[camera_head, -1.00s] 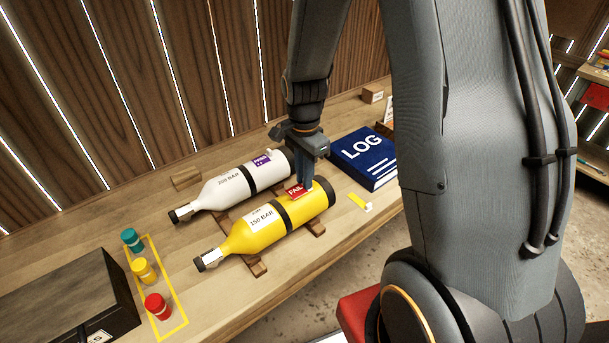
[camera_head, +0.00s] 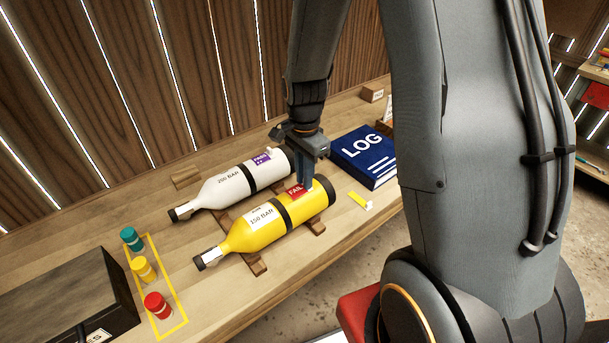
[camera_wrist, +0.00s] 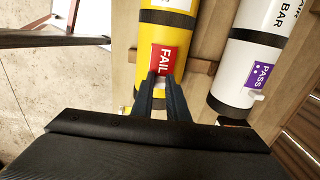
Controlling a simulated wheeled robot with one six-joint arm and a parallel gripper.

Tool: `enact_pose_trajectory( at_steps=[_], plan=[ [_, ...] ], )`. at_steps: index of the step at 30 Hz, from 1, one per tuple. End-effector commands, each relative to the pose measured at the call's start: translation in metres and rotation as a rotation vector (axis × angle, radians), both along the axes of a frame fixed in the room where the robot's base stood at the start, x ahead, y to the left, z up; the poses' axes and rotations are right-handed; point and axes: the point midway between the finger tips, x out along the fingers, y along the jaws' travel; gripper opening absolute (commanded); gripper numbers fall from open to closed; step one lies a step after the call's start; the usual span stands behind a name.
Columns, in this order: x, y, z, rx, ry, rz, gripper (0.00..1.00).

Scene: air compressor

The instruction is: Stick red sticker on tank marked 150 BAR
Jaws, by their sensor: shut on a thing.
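The yellow tank (camera_head: 262,229), labelled 150 BAR, lies on wooden supports on the bench. The red sticker (camera_head: 296,191), reading FAIL, is at the tank's upper side near its dark base end. It also shows in the wrist view (camera_wrist: 163,60), flat against the yellow surface as far as I can tell. My gripper (camera_head: 305,186) points down at the sticker and is shut on its edge; the fingertips (camera_wrist: 161,76) are at its near end. The white tank (camera_head: 222,190), labelled 200 BAR, lies behind and carries a purple PASS sticker (camera_head: 262,159).
A blue LOG book (camera_head: 364,155) lies right of the tanks, with a small yellow and white item (camera_head: 360,200) before it. Teal (camera_head: 131,239), yellow (camera_head: 143,269) and red (camera_head: 157,305) capped pieces stand at left inside a yellow outline. A dark box (camera_head: 75,295) is beside them.

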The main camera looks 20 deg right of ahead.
Motion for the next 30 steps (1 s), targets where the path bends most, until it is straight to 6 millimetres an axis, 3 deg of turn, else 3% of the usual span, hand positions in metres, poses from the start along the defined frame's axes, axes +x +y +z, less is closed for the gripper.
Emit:
enact_pose_trajectory(
  at_steps=[28,29,30],
  plan=[
    [0.0000,0.0000,-0.0064,0.000,0.000,0.000,0.00],
    [0.0000,0.0000,-0.0064,0.000,0.000,0.000,0.17],
    [0.0000,0.0000,-0.0064,0.000,0.000,0.000,0.24]
  ],
)
